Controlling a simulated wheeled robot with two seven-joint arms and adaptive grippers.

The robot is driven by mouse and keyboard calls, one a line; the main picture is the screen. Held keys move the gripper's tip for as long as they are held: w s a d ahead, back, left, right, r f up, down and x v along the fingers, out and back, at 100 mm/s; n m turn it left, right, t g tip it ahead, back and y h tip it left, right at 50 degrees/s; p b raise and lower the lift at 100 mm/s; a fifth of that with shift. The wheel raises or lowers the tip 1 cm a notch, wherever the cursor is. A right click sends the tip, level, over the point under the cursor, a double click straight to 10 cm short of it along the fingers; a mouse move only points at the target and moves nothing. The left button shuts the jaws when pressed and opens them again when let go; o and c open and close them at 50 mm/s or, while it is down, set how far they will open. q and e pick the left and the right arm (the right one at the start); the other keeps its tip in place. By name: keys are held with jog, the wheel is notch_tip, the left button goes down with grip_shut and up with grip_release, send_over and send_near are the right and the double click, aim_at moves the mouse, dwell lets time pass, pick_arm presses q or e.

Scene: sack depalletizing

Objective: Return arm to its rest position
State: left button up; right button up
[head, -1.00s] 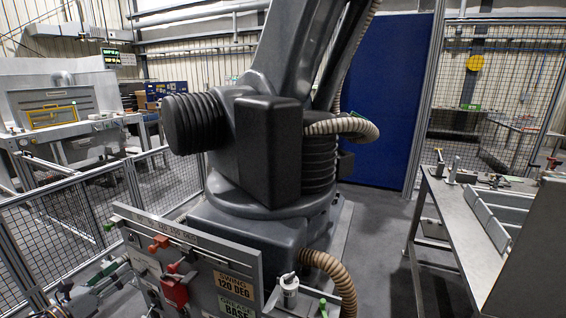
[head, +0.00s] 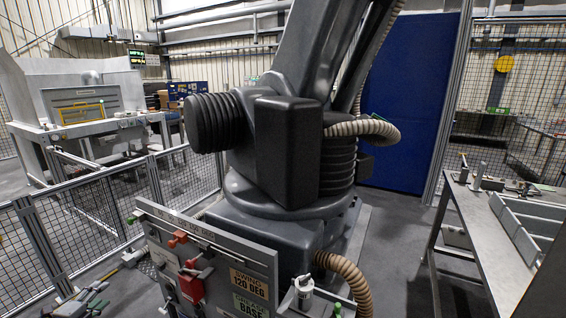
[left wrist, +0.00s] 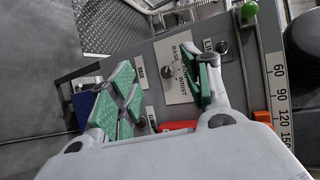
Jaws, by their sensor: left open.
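In the left wrist view the open gripper (left wrist: 165,85) spans in front of a grey panel with a dial (left wrist: 176,70) and a number scale. I cannot tell the exact gap to the panel. My left arm is mostly out of the head view. My right gripper is not in view.
A large dark grey machine (head: 285,150) stands behind the panel. Red handles (head: 190,282) stick out from the panel. A mesh fence (head: 105,205) runs along the left. A metal workbench (head: 490,235) stands at the right. Open floor (head: 400,270) lies between machine and bench.

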pick_arm(q)
jog(key=s+a+f+n+g+y, duration=0.25)
jog(key=s+a+f+n, duration=0.2)
jog(key=s+f, duration=0.45)
jog(key=s+a+f+n+g+y, duration=0.1)
jog(key=s+a+f+n+g, duration=0.3)
jog(key=s+f, duration=0.55)
jog(key=s+d+f+n+g, duration=0.2)
jog(key=s+d+f+n, duration=0.1)
jog(key=s+f, duration=0.6)
jog(key=s+d+f+n+g, duration=0.2)
jog(key=s+f, duration=0.6)
jog(key=f, duration=0.3)
jog(key=s+d+f+n+g+h, duration=0.1)
jog(key=s+d+f, duration=0.55)
jog(key=d, duration=0.35)
jog(key=s+d+f+n+g+h, duration=0.1)
jog(key=s+d+f+g+h, duration=0.1)
jog(key=s+d+f, duration=0.65)
jog(key=w+d+h, duration=0.1)
jog(key=w+d, duration=0.1)
jog(key=d, duration=0.8)
jog(key=w+d, duration=0.3)
jog(key=d, duration=0.7)
jog(key=shift+w+d+f+h, duration=0.15)
jog(key=shift+w+f+h, duration=0.15)
jog(key=shift+f+h, duration=0.05)
